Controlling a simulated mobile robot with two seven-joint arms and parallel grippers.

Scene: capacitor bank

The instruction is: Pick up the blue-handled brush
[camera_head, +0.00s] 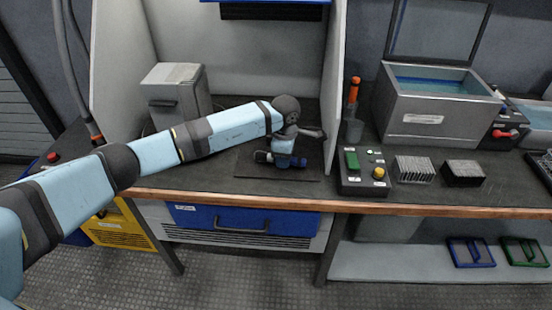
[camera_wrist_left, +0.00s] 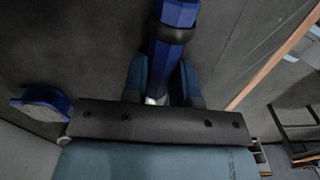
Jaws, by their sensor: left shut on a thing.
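The blue-handled brush shows in the left wrist view as a thick blue handle (camera_wrist_left: 166,60) with a dark band around it. It runs up out of the top of that view, and its bristles are not seen. My left gripper (camera_wrist_left: 162,84) is shut on the handle, with one finger on each side. In the head view, the left gripper (camera_head: 281,160) is low over the dark mat in the open bay, with a bit of blue (camera_head: 298,163) beside it. I cannot tell whether the brush touches the mat. My right gripper is in neither view.
A dark mat (camera_head: 250,172) lies under the gripper. A blue round part (camera_wrist_left: 42,103) is at the left in the wrist view. A grey box (camera_head: 175,95) stands behind my arm. The bay's right wall (camera_head: 334,90) and a button panel (camera_head: 362,175) are close on the right.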

